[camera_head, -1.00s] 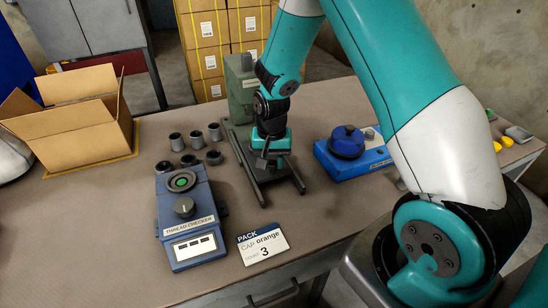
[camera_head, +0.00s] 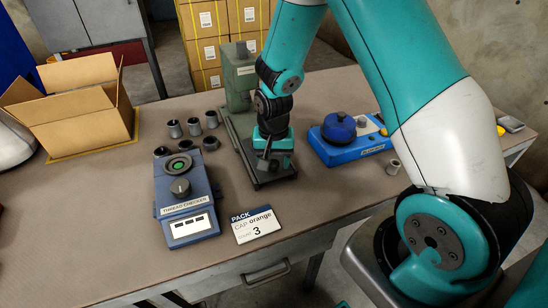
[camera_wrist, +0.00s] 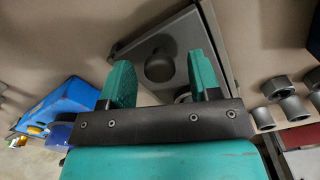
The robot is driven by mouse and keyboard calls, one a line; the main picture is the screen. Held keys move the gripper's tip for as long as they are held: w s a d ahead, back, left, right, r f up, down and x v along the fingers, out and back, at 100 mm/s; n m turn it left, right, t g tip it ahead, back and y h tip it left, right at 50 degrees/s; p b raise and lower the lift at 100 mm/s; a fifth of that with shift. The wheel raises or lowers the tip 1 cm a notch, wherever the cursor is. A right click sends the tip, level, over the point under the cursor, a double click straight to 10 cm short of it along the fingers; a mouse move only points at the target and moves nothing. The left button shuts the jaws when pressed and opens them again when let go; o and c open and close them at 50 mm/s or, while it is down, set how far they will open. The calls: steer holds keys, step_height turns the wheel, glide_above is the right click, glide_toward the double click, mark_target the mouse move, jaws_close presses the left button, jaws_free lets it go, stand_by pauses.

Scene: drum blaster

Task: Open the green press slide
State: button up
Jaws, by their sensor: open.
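The green press (camera_head: 238,80) stands at the back middle of the table, with a long rail (camera_head: 240,150) running forward. Its slide, a dark flat plate (camera_head: 282,176), lies at the front end of the rails. In the wrist view the plate (camera_wrist: 190,30) fills the middle and bears a round dark knob (camera_wrist: 160,66). My gripper (camera_head: 268,163) is above the plate, pointing down. In the wrist view my gripper (camera_wrist: 158,82) is open, with one green finger on each side of the knob and gaps between. The knob is hidden in the head view.
The blue thread checker (camera_head: 185,200) and a label card (camera_head: 254,224) are front left. Several grey cylinders (camera_head: 194,127) stand left of the rail. A blue device (camera_head: 345,150) is close on the right, a small grey cup (camera_head: 393,167) beyond. An open carton (camera_head: 75,115) is back left.

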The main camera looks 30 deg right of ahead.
step_height(320, 180, up, 17)
steer(key=shift+r, duration=0.2)
stand_by(0.7)
